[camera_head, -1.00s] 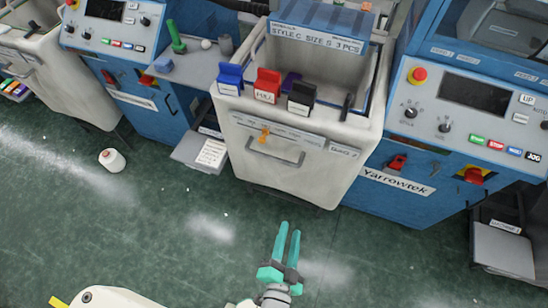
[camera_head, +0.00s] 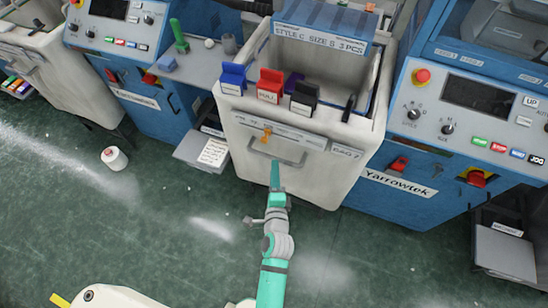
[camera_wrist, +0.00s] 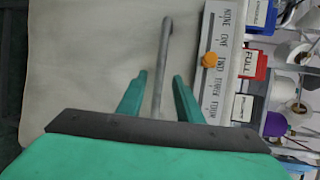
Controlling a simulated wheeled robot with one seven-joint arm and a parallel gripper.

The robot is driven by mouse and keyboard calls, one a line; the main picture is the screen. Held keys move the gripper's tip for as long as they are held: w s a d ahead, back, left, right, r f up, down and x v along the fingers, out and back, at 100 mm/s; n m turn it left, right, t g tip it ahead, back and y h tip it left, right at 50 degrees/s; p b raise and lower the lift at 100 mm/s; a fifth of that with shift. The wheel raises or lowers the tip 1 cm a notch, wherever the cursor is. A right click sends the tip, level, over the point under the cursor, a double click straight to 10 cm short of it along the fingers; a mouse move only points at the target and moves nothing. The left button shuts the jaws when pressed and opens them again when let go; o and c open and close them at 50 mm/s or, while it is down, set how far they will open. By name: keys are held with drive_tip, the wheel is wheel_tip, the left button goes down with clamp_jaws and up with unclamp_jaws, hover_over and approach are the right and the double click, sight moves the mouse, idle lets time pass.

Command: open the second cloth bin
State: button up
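A white cloth bin (camera_head: 306,170) stands between two blue machines in the head view, its top open. My gripper (camera_head: 275,170) is just in front of this handle. In the wrist view the handle bar (camera_wrist: 163,65) runs between the two teal fingers of my gripper (camera_wrist: 160,88), one on each side with visible gaps. The gripper is open. I cannot tell how deep the bar sits between the fingers. Another cloth bin (camera_head: 62,85) stands at the far left.
Blue, red and black clips (camera_head: 270,84) sit on the bin's front rim. The right machine (camera_head: 400,185) and left machine (camera_head: 150,115) flank the bin. A low grey tray (camera_head: 200,152) and a white yarn cone (camera_head: 114,159) are to the left. The floor in front is clear.

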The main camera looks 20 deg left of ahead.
sight(274, 157)
drive_tip(key=x, duration=0.6)
drive_tip(key=shift+w+f, duration=0.1)
drive_tip(key=shift+w, duration=0.25)
clamp_jaws()
